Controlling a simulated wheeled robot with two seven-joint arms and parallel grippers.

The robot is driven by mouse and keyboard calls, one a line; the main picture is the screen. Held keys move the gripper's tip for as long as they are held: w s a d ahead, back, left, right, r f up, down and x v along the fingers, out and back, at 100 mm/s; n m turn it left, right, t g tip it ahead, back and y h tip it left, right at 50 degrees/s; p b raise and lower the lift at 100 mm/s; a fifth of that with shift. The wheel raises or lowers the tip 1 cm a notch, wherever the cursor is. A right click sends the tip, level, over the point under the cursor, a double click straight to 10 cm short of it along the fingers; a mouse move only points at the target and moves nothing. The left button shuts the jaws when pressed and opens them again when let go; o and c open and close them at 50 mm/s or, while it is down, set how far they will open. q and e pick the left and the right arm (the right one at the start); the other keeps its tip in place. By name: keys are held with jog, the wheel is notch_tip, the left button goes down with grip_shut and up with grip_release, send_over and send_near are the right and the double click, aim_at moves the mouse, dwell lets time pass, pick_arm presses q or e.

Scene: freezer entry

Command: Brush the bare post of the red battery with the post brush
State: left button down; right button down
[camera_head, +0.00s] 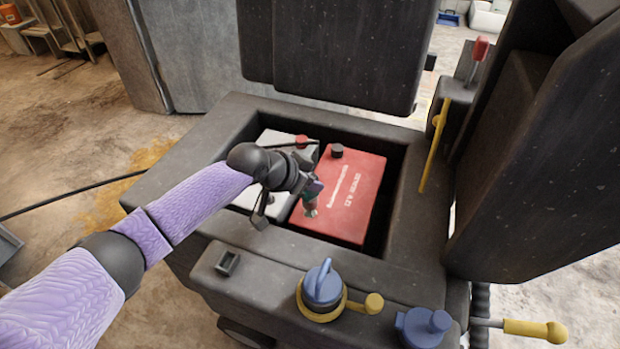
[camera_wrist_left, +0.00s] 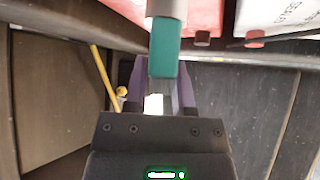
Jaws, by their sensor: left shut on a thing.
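The red battery (camera_head: 352,195) sits in the open compartment of the dark machine. A black-capped post (camera_head: 337,151) shows at its far left corner, and the cap also shows in the left wrist view (camera_wrist_left: 202,38). My left gripper (camera_head: 312,188) is over the battery's near left part, shut on the post brush (camera_head: 310,206). In the left wrist view the brush's teal grip (camera_wrist_left: 164,58) stands between the purple fingers, with its grey head pointing toward the red battery. The brush hides the bare post, so I cannot tell whether they touch.
A white battery (camera_head: 277,137) with a red-capped post (camera_head: 302,141) stands left of the red one, partly behind my arm. The compartment rim (camera_head: 172,178) surrounds both. In front are a blue cap (camera_head: 322,287) and another blue fitting (camera_head: 424,327). A yellow lever (camera_head: 434,150) rises at right.

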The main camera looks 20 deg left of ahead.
pick_arm(q)
jog(key=shift+f, duration=0.45)
pick_arm(e)
jog(key=shift+s+a+f, duration=0.1)
jog(key=shift+a+f, duration=0.1)
jog(key=shift+a, duration=0.15)
pick_arm(q)
jog(key=shift+f+b, duration=0.7)
jog(key=shift+f, duration=0.3)
pick_arm(e)
jog(key=shift+s+d+f, duration=0.2)
jog(key=shift+d+f, duration=0.15)
jog(key=shift+f, duration=0.05)
pick_arm(q)
jog(key=shift+c, duration=1.8)
grip_release()
jog(key=p+v, duration=0.6)
jog(key=v, duration=0.4)
jog(key=shift+p, duration=0.4)
pick_arm(e)
jog(key=v, duration=0.6)
jog(key=shift+w+d+r+t, duration=0.2)
jog(key=shift+w+t, duration=0.1)
jog(key=shift+w, duration=0.15)
